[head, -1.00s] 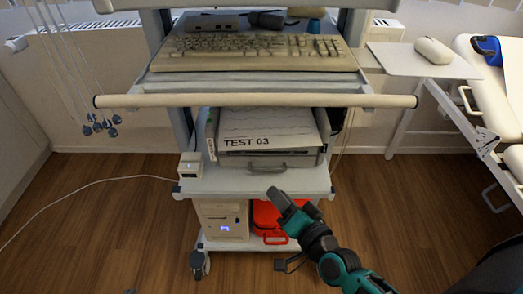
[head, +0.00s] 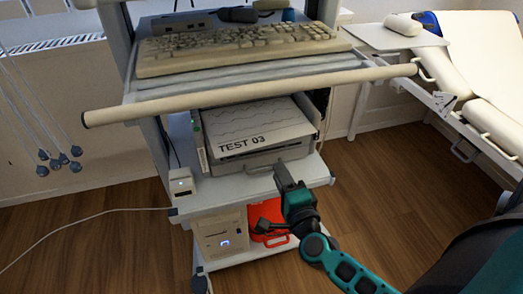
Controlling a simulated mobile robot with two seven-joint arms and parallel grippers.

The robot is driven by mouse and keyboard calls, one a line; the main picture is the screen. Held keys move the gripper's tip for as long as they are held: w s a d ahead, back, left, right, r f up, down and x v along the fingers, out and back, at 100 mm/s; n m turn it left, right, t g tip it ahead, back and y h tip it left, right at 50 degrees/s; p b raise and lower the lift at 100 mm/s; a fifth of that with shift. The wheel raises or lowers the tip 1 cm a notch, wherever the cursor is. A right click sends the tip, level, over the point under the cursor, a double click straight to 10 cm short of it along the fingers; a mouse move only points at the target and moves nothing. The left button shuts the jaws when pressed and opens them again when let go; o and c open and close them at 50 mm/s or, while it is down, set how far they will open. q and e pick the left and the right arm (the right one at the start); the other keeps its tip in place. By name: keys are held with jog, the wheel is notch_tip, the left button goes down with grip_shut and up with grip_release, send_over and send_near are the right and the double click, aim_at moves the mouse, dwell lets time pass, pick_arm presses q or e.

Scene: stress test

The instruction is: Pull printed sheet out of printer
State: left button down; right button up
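The printed sheet (head: 255,127), marked "TEST 03" with a wavy trace, lies on the printer (head: 262,160) and sticks out over its front. The printer sits on the middle shelf (head: 225,190) of a cart, below the keyboard shelf. My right gripper (head: 283,172) is in front of the printer, below and right of the sheet's front edge, near the printer's front handle. I see no sheet between its fingers, and whether they are apart cannot be told. My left gripper is not in view.
A beige push bar (head: 250,94) runs across the cart above the sheet, under the keyboard (head: 240,48). A small white box (head: 181,184) stands on the shelf's left. A computer (head: 222,235) and a red case (head: 268,222) are below. A couch (head: 480,90) stands at right.

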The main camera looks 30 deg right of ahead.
send_near(264, 140)
jog(key=x, duration=0.4)
jog(key=shift+w+d+m+h, duration=0.1)
jog(key=shift+w+m+h, duration=0.05)
jog(key=shift+w, duration=0.4)
jog(key=shift+w+d+m+h, duration=0.15)
jog(key=shift+w, duration=0.4)
grip_shut()
jog(key=shift+r, duration=0.2)
jog(key=shift+s, duration=0.1)
